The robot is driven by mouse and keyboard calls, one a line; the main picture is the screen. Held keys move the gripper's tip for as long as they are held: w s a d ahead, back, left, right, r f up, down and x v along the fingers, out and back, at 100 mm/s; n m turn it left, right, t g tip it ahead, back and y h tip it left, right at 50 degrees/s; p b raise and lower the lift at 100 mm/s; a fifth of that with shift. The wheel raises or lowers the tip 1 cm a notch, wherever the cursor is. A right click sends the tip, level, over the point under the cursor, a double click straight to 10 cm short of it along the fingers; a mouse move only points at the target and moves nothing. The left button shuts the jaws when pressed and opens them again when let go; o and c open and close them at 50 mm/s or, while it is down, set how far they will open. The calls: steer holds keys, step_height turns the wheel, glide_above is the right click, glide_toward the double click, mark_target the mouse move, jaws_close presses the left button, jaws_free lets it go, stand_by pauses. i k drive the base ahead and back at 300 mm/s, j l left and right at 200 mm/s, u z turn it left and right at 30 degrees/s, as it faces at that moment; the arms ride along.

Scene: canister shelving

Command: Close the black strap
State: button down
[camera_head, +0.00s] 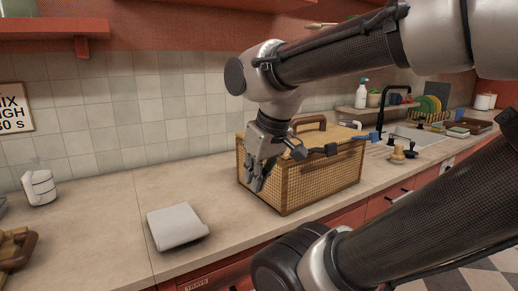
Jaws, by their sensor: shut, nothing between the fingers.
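A woven wicker basket (322,181) with a lid and a brown top handle (309,122) stands on the counter right of centre. Black strap parts (331,149) show at the top front edge of the basket, just right of my gripper; whether they are fastened cannot be told. My gripper (257,186) points down at the basket's front left side, with its fingers shut and empty. It overlaps the basket in the picture, so contact cannot be told. My wrist hides the basket's upper left part.
A white container (39,187) stands further left. Small wooden items (398,153) stand right of the basket, before the sink (418,136). The counter between cloth and basket is clear.

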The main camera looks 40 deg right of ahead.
mark_target(330, 149)
steer(key=k+z, duration=0.1)
steer(key=z, duration=1.2)
steer(key=k+j+u, duration=0.15)
steer(key=j+u, duration=0.15)
